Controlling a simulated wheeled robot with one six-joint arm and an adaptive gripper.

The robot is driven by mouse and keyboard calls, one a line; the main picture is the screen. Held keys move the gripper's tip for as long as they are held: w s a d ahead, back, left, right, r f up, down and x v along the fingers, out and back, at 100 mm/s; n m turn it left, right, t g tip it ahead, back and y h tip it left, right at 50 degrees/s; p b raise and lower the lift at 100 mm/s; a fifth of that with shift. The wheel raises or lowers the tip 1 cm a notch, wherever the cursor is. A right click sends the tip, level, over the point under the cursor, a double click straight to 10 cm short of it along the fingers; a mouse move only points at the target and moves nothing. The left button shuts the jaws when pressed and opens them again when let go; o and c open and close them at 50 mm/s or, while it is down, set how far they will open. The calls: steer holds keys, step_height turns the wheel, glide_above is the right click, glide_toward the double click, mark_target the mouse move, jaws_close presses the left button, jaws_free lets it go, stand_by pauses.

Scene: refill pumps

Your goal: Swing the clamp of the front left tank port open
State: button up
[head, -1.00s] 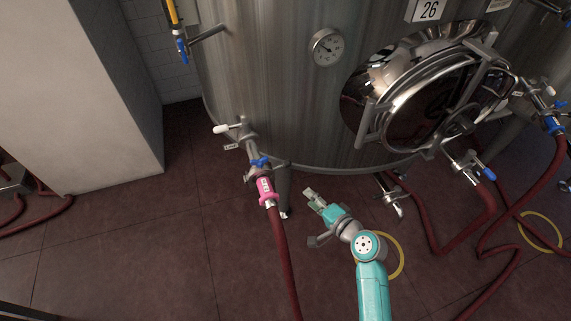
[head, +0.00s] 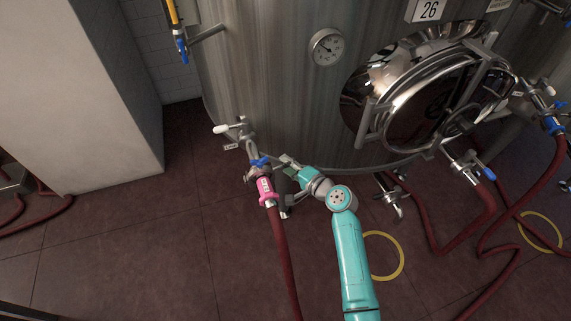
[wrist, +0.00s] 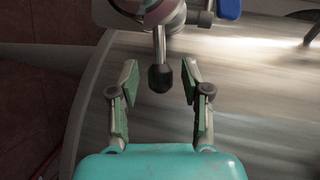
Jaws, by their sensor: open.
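The front left tank port (head: 248,143) sticks out of the steel tank with a blue valve handle (head: 258,161). A hose with a pink labelled collar (head: 265,191) is joined below it. My gripper (head: 284,163) is just right of this joint. In the wrist view, a metal stem ending in a dark knob (wrist: 160,79), seemingly the clamp's, points down from the round fitting (wrist: 150,10). My gripper's fingers (wrist: 159,73) are open on either side of the knob, with gaps on both sides. The rest of the clamp is mostly hidden.
The tank wall (head: 270,110) is close behind the port. A red hose (head: 283,255) drops from the pink collar to the floor. A tank leg stands near my gripper. An outlet (head: 392,198) and a yellow ring (head: 398,262) are to the right.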

steer(key=shift+x, duration=0.75)
jaws_close()
steer(key=shift+r, duration=0.1)
